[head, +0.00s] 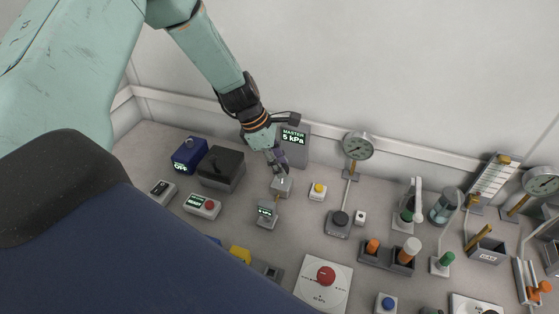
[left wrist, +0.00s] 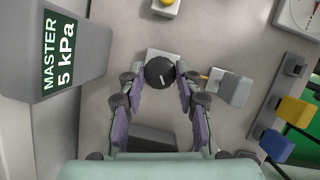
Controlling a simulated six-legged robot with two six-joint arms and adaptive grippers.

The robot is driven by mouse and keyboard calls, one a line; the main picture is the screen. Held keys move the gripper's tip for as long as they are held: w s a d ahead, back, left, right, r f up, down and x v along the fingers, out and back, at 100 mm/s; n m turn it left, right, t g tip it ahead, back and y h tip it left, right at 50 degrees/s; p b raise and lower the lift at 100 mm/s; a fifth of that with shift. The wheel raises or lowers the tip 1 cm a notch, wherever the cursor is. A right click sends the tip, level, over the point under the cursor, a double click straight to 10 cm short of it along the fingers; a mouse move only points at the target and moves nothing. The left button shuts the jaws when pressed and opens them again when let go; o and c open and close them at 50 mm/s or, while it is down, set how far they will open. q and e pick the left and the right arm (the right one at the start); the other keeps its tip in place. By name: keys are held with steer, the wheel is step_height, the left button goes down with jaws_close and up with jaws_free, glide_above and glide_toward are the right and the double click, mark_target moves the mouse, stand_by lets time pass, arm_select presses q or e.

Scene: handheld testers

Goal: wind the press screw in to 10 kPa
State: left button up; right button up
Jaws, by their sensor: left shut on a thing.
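The press screw's round black knob (left wrist: 160,72) with a white mark sits between my left gripper's fingertips (left wrist: 160,79) in the left wrist view. The gripper is shut on it. In the head view my left gripper (head: 279,169) reaches down onto the grey press block (head: 281,187), and its fingers mostly hide the knob. The master display (head: 292,137) stands behind the press and reads 5 kPa; it shows the same in the left wrist view (left wrist: 61,52). My right gripper is in neither view.
A small tester (head: 266,213) with a lit screen is close in front of the press. A black box (head: 221,168) stands to the left, a yellow-button box (head: 318,190) to the right. A dial gauge (head: 357,146) rises farther right. The bench is crowded.

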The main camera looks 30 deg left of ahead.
arm_select(q)
steer(key=m, duration=0.2)
steer(key=m+g, duration=0.1)
steer(key=shift+f+m+g+h, duration=0.1)
steer(key=shift+m+g+h, duration=0.2)
steer(key=shift+m, duration=0.1)
steer(key=m+g, duration=0.1)
steer(key=m, duration=0.1)
steer(key=shift+w+m, duration=0.15)
steer(key=shift+m, duration=0.25)
steer(key=m, duration=0.2)
steer(key=m+g, duration=0.1)
steer(key=m, duration=0.1)
steer(key=shift+w+m+g+b, duration=0.2)
steer(key=shift+m+g+b, duration=0.1)
steer(key=m+g+y, duration=0.1)
steer(key=m, duration=0.2)
steer(key=shift+m+b, duration=0.3)
steer(key=m+y, duration=0.1)
steer(key=m, duration=0.1)
steer(key=m+g+y, duration=0.1)
steer(key=m, duration=0.2)
steer(key=shift+w+d, duration=0.15)
steer(key=shift+d, duration=0.05)
steer(key=m+y, duration=0.1)
steer(key=m, duration=0.1)
steer(key=m+y, duration=0.1)
steer(key=m, duration=0.2)
steer(key=shift+w+d, duration=0.1)
steer(key=shift+d, duration=0.05)
